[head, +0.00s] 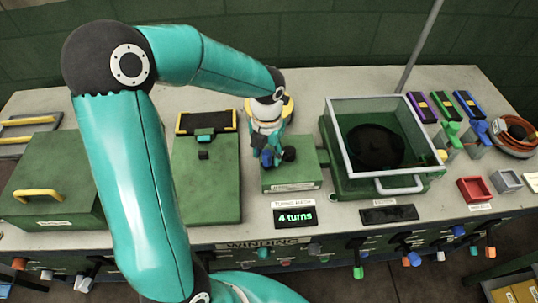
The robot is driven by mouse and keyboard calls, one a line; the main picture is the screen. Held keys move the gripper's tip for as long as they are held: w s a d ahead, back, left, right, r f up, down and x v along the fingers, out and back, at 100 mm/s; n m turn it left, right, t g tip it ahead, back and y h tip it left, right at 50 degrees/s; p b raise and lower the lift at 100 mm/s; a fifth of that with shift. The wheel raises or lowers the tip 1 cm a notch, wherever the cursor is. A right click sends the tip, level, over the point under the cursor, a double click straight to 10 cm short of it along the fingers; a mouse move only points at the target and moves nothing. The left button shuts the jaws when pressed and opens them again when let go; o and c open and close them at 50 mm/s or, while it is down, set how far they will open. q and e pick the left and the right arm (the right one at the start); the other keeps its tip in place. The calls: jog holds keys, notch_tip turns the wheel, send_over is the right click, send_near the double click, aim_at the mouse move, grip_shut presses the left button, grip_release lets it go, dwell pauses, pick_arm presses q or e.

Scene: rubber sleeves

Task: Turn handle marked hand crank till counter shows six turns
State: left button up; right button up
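The counter (295,218) is a small black display with green text reading "4 turns", at the front of the bench. Behind it stands a green box (305,170) with a pale label on its front edge. My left gripper (275,158) is over this box, pointing down. Small dark and blue parts (266,158) show at its fingertips. The crank handle is mostly hidden by the gripper, so I cannot tell whether the fingers are closed on it. My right gripper is not in view.
A glass-walled green case (405,188) stands right of the box. A second, blank display (389,214) lies in front of it. Green boxes (40,180) are at left. Red (475,189) and grey trays and coloured blocks are at right. Several knobs line the bench front.

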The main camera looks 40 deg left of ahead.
pick_arm(q)
jog(key=shift+s, duration=0.1)
notch_tip(320, 180, up, 12)
dwell(0.7)
jog(key=shift+f+n, duration=0.1)
jog(key=shift+n, duration=0.2)
dwell(2.3)
